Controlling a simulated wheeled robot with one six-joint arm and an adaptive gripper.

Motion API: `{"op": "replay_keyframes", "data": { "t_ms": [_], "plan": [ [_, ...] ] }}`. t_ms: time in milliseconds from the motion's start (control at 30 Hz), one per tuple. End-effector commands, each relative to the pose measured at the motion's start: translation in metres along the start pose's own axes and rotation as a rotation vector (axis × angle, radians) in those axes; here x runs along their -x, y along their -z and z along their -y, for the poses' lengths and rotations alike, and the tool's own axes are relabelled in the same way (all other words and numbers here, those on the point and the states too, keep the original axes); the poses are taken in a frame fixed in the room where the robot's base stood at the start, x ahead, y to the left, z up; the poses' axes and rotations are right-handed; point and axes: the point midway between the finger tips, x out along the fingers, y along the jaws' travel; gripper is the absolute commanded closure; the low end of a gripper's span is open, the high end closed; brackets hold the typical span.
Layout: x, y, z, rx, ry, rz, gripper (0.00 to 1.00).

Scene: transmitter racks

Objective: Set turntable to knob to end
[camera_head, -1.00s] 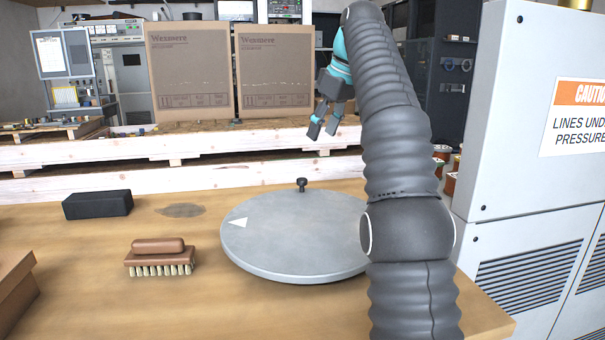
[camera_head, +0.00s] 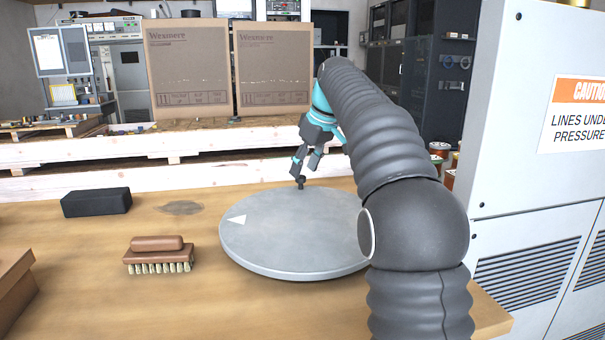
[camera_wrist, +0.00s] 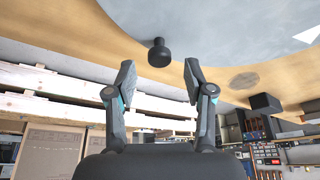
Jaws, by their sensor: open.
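The round grey turntable (camera_head: 290,240) lies flat on the wooden table, with a white triangle mark (camera_head: 236,219) on its left side. A small dark knob (camera_head: 301,183) stands at its far edge. My gripper (camera_head: 306,174) is open and just above the knob. In the wrist view the knob (camera_wrist: 159,53) shows between and beyond the two fingertips of my gripper (camera_wrist: 160,75), with a gap on each side. It appears untouched. My arm covers the right part of the turntable in the head view.
A brown brush (camera_head: 160,255) and a black block (camera_head: 96,202) lie left of the turntable. Pallets (camera_head: 100,155) with cardboard boxes (camera_head: 188,68) stand behind the table. A grey cabinet (camera_head: 530,180) stands close on the right. Bare table lies between brush and turntable.

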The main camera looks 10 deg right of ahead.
Motion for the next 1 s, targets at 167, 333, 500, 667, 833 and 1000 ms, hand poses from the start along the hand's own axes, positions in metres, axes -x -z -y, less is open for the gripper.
{"op": "replay_keyframes", "data": {
  "t_ms": [167,333,500,667,833,1000],
  "plan": [
    [-0.019,0.0,0.0,0.0,0.0,0.001,0.47],
    [-0.025,0.0,0.0,0.0,-0.001,0.0,0.47],
    [-0.026,0.0,0.0,0.0,-0.001,-0.001,0.47],
    [-0.026,0.0,0.0,0.0,-0.001,-0.001,0.7],
    [-0.025,0.0,0.0,0.0,0.0,0.0,1.0],
    [-0.026,0.0,0.0,0.0,0.0,0.0,1.0]
  ]
}}
